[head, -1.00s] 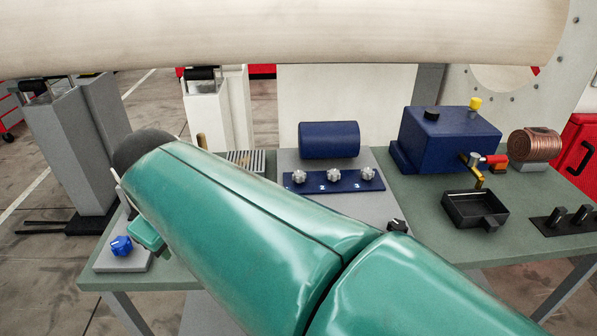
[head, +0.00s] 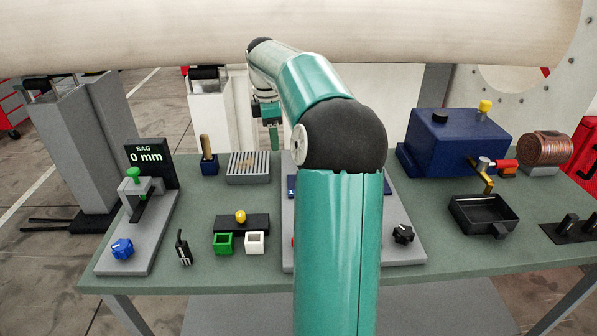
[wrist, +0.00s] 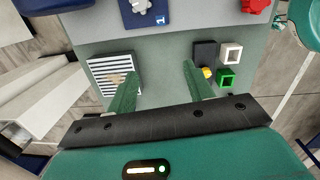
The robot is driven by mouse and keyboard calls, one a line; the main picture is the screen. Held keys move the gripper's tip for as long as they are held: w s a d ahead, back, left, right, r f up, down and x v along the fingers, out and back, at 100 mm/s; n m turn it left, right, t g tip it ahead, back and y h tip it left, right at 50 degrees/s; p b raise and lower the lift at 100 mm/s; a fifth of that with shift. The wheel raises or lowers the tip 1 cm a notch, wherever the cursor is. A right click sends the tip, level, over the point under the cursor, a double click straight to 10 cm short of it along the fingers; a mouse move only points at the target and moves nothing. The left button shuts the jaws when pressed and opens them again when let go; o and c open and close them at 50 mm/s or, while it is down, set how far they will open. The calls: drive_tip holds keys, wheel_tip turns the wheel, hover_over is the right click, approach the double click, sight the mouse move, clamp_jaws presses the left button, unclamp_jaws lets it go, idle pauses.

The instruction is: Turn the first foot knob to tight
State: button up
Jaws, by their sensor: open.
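The first foot knob (wrist: 140,6) is a light grey lobed knob on a dark blue plate (wrist: 158,21) marked 1, cut by the top edge of the wrist view. Its setting cannot be read. In the head view my arm hides the knob and nearly all of the plate; only a sliver of the plate (head: 291,186) shows. My gripper (wrist: 160,76) is open and empty, its two green fingers apart above the bench. The knob lies beyond the fingertips, near the top of the picture. In the head view my gripper (head: 273,136) hangs over the back of the bench.
A slatted grey block (head: 248,168) and a brush-like tool (head: 208,156) stand at the back left. Green and white boxes (head: 239,243) sit at the front. A gauge stand with a 0 mm display (head: 150,160) is on the left. A blue machine (head: 458,145) stands right. A large pale cylinder (head: 200,30) spans above.

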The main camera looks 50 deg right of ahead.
drive_tip(key=s+d+f, duration=0.2)
drive_tip(key=s+d, duration=0.2)
drive_tip(key=d, duration=0.5)
drive_tip(key=shift+n+y, duration=0.4)
drive_tip(key=f, duration=1.4)
drive_tip(key=shift+w+a, duration=0.2)
drive_tip(key=c, duration=1)
